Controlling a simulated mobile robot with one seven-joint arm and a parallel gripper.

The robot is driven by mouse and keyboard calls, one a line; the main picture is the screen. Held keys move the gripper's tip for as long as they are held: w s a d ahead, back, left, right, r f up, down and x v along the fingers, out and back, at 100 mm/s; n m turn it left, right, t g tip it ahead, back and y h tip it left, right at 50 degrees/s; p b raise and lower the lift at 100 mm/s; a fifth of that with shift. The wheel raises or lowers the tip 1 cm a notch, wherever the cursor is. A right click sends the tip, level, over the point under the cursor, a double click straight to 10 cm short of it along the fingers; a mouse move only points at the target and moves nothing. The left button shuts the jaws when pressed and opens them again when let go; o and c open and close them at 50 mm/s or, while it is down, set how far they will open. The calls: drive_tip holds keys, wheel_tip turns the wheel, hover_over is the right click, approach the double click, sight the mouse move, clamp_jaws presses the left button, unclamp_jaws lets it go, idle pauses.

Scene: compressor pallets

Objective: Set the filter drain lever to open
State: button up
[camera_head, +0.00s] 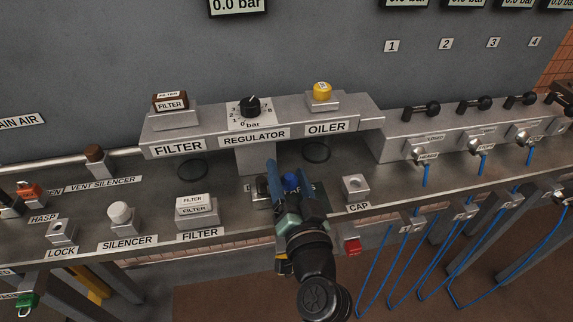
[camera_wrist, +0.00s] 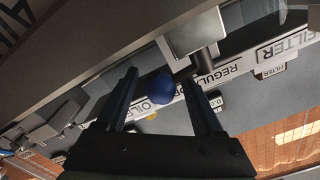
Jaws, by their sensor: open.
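My gripper (camera_head: 287,178) is open, its two dark blue fingers spread over the bench below the regulator and oiler. A blue ball knob (camera_head: 291,181) shows by the fingers in the head view. In the wrist view the blue ball (camera_wrist: 158,88) appears between the fingers of my gripper (camera_wrist: 160,76), with gaps at both sides. I cannot tell for certain whether it belongs to the filter drain lever; its stem and the label behind it are largely hidden by my gripper. The mounted filter (camera_head: 170,103) is at the left end of the raised grey ledge.
The ledge (camera_head: 365,118) carries a regulator knob (camera_head: 250,106) and a yellow-topped oiler (camera_head: 322,91). A cap block (camera_head: 355,187) stands just right of my gripper; a spare filter block (camera_head: 196,208) is to its left. Valves with blue hoses (camera_head: 425,173) line the right.

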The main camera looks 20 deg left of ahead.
drive_tip(key=shift+x, duration=1.1)
drive_tip(key=shift+f, duration=0.1)
clamp_jaws()
